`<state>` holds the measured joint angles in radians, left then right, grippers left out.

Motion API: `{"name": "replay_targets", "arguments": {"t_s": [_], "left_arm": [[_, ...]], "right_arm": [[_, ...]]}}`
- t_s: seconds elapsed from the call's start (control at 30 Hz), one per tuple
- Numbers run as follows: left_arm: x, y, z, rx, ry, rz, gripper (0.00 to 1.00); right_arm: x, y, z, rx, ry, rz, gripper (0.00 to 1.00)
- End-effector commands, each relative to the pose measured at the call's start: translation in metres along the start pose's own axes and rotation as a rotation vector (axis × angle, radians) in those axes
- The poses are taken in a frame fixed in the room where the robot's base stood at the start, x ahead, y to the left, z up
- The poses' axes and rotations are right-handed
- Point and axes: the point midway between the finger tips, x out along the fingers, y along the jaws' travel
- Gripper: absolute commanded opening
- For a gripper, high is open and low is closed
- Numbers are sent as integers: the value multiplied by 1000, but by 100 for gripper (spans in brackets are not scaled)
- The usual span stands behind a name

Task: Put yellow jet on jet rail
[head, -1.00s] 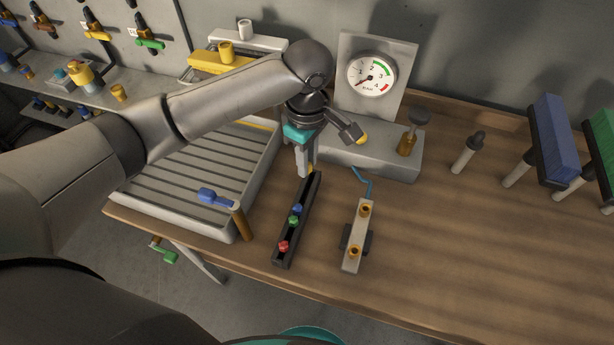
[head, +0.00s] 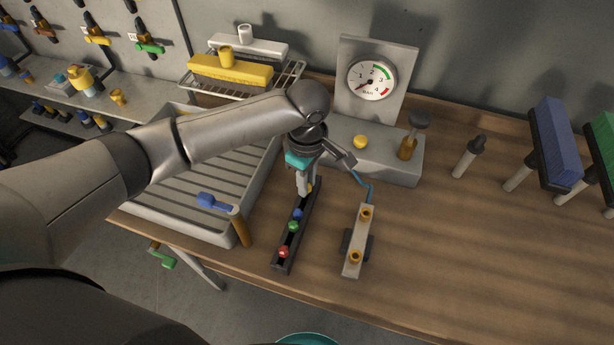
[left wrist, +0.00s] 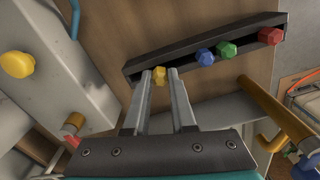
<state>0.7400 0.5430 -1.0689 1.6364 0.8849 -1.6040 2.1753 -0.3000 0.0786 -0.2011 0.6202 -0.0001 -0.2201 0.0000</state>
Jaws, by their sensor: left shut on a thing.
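The jet rail (head: 283,257) is a dark slotted bar on the wooden bench, and it also shows across the top of the left wrist view (left wrist: 180,52). Blue (head: 298,213), green (head: 292,225) and red (head: 283,252) jets sit in its slot. The yellow jet (left wrist: 160,75) is between my left gripper's fingertips (left wrist: 160,76), at the rail's far end. My left gripper (head: 305,190) is shut on it. In the head view the jet is a small yellow spot, mostly hidden by the fingers. I cannot tell how deep it sits in the slot. My right gripper is not in view.
A pressure gauge stand (head: 372,78) with a yellow knob (head: 361,142) is behind the gripper. A metal bar with brass fittings (head: 353,243) lies right of the rail. A blue-headed tool (head: 213,202) and slatted tray (head: 190,222) are left. The bench's right front is clear.

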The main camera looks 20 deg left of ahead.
Motion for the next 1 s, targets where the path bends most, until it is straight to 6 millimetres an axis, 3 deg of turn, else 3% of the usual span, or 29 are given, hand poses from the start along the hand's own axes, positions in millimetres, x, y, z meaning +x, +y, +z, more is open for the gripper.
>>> {"name": "replay_targets", "arguments": {"t_s": [0.2, 0.23, 0.5, 0.87, 0.93, 1.0], "left_arm": [[4, 0, 0, 1, -1, 1, 0], [4, 0, 0, 2, -1, 1, 25], [4, 0, 0, 1, -1, 1, 54], [-1, 1, 0, 1, 1, 4, 54], [-8, 2, 0, 3, 1, 6, 54], [-25, 1, 1, 2, -2, 4, 54]], "right_arm": [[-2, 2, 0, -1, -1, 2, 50], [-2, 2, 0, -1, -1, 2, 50], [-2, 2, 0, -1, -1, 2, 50], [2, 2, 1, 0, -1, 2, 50], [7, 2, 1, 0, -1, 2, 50], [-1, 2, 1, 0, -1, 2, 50]]}}
